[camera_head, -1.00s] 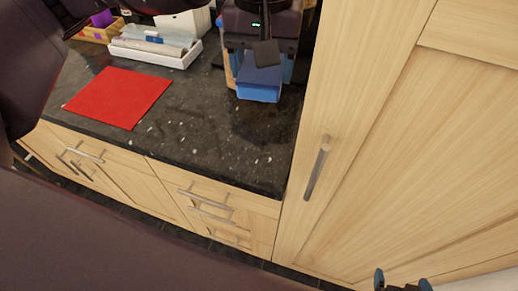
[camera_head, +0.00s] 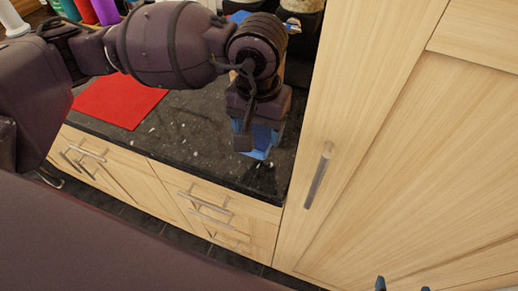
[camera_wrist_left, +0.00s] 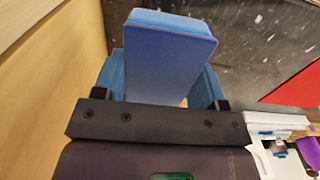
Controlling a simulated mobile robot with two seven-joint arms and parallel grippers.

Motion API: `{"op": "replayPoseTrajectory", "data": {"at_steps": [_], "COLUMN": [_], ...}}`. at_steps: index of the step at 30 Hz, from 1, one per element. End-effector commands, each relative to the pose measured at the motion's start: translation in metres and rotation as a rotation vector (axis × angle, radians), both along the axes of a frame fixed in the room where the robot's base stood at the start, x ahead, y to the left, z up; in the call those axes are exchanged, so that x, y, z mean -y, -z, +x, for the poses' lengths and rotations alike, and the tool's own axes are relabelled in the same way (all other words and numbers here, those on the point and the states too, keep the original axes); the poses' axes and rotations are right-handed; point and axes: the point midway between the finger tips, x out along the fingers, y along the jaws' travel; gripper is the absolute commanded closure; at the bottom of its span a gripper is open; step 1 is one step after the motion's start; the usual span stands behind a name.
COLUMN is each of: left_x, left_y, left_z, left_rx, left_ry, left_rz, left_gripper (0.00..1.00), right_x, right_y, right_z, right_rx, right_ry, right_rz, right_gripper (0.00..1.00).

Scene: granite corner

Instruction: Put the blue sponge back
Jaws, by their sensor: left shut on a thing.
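The blue sponge (camera_wrist_left: 168,60) is a pale-topped block standing out between the two blue fingers of my left gripper (camera_wrist_left: 160,88) in the left wrist view. The fingers press on its two sides. In the head view my left gripper (camera_head: 257,148) points down over the dark counter near the tall cabinet. There the sponge is mostly hidden behind the gripper, and I cannot tell whether it touches the counter. My right gripper (camera_head: 403,286) shows only its two blue fingertips at the bottom edge, apart, with nothing seen between them.
A red mat (camera_head: 118,97) lies on the granite counter (camera_head: 190,130), left of my left gripper. The tall wooden cabinet (camera_head: 385,140) rises close on the right. A white tray (camera_wrist_left: 280,120) shows in the wrist view. Bottles (camera_head: 85,12) stand at the back left.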

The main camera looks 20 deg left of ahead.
Motion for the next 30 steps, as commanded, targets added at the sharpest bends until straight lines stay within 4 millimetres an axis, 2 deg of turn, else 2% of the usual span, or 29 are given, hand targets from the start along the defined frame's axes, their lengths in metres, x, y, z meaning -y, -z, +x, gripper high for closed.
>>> {"op": "replayPoseTrajectory", "data": {"at_steps": [3,11,20,30], "left_x": [0.0,0.0,0.0,0.0], "left_y": [0.02,0.036,0.072,0.076], "left_z": [-0.001,0.0,0.0,0.0], "left_rx": [-0.004,-0.001,-0.002,0.0], "left_ry": [0.001,-0.001,-0.001,0.0], "left_rz": [-0.001,0.0,0.0,0.0], "left_gripper": [0.54,0.54,0.54,0.54], "right_x": [0.0,0.001,0.001,-0.001], "right_y": [0.0,0.0,0.003,0.003], "right_z": [0.001,0.002,0.001,0.004], "right_rx": [0.003,0.003,-0.001,0.003], "right_ry": [-0.003,-0.006,-0.007,-0.002], "right_rz": [-0.003,-0.007,-0.006,0.001], "right_gripper": [0.0,0.0,0.0,0.0]}}
